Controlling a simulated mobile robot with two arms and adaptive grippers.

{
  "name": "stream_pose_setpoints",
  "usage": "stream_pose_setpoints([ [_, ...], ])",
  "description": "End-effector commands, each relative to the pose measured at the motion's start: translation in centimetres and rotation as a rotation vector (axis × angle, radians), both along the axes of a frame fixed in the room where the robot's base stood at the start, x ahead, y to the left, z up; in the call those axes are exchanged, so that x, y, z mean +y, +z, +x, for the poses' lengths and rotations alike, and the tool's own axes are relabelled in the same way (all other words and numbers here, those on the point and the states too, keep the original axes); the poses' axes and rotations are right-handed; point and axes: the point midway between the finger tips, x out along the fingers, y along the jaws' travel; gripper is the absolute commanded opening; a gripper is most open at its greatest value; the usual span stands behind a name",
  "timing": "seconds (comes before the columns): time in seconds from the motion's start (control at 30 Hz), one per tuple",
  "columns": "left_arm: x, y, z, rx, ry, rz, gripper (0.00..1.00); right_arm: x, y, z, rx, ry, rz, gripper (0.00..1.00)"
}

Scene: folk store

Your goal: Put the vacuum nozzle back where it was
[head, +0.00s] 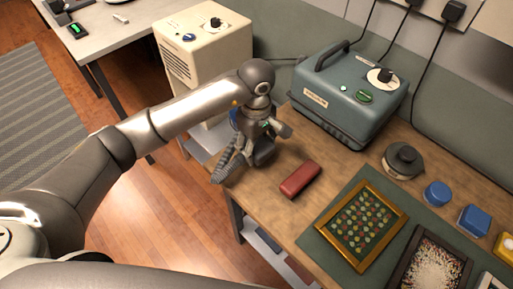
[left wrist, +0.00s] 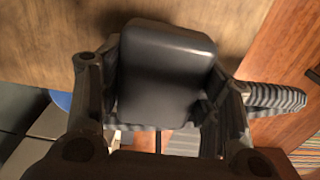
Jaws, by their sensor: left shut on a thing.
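My left gripper (head: 255,146) is at the left end of the wooden workbench, shut on a dark grey vacuum nozzle (head: 265,154). In the left wrist view the nozzle (left wrist: 165,75) is a smooth rounded block between the two fingers. A ribbed grey hose (head: 221,168) hangs beside the gripper over the bench's left edge; it also shows in the left wrist view (left wrist: 275,96). The gripper partly hides the nozzle in the head view, and I cannot tell whether it touches the bench. My right gripper is not in view.
A blue-grey vacuum unit (head: 350,98) stands at the back of the workbench (head: 262,190). A red case (head: 300,179) lies just right of the nozzle. A gold-framed piece (head: 348,250) lies on a green mat (head: 325,218). A cream machine (head: 205,75) stands behind my arm.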

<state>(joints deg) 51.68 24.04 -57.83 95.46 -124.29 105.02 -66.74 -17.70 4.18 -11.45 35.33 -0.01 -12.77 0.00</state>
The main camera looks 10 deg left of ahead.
Motion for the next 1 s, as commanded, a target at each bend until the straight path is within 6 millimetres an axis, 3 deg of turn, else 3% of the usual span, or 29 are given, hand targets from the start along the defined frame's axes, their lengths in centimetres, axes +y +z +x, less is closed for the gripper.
stream_pose_setpoints([
  [0.17,0.1,-0.9,0.8,0.000,0.000,-0.001,0.40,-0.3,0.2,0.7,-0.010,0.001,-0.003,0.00],
  [0.43,0.2,-4.1,1.1,0.002,0.000,-0.001,0.40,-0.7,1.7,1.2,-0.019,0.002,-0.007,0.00],
  [0.83,0.2,-4.8,1.2,-0.002,-0.001,0.000,0.40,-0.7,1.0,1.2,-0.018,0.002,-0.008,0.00],
  [0.87,0.2,-4.8,1.1,-0.002,-0.001,0.000,0.60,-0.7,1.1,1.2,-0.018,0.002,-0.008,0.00],
  [1.0,0.2,-4.7,1.1,-0.002,-0.001,-0.001,0.78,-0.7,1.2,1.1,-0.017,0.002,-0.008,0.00],
])
